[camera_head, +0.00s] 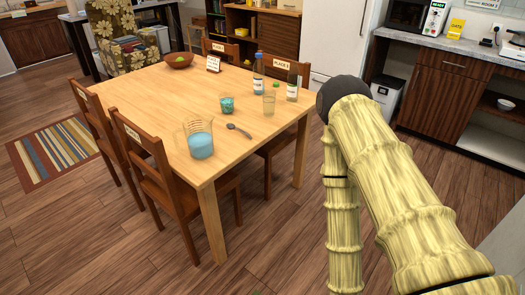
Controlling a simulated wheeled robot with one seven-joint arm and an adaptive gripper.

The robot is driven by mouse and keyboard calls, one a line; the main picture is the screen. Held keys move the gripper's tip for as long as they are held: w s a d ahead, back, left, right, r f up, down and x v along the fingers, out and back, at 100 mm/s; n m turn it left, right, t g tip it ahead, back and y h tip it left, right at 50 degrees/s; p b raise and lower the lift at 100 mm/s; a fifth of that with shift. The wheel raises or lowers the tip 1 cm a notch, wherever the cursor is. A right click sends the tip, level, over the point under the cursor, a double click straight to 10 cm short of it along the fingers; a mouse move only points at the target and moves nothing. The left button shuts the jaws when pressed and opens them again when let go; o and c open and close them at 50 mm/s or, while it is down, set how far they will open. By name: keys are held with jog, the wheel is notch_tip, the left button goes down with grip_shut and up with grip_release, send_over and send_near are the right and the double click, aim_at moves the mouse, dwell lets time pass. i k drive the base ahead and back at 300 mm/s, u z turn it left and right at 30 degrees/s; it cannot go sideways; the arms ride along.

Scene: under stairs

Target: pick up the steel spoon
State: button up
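The steel spoon (239,130) lies on the wooden table (160,100), near its front right part. It looks dark grey and small. A glass pitcher with blue contents (200,142) stands to its left and nearer to me. A small teal cup (227,105) stands behind it, and a clear glass (269,103) stands behind it to the right. Nothing covers the spoon. My arm rises at the right of the picture, well apart from the spoon. My gripper cannot be made out in this view.
Two bottles (258,75) (292,86) stand at the table's right side. Chairs (155,185) line the table's sides. Wood floor (275,250) is free in front. A counter (450,45) stands at the right.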

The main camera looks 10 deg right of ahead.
aim_at(229, 126)
jog(key=u, duration=1.8)
jog(key=i, duration=1.45)
jog(key=z, duration=1.7)
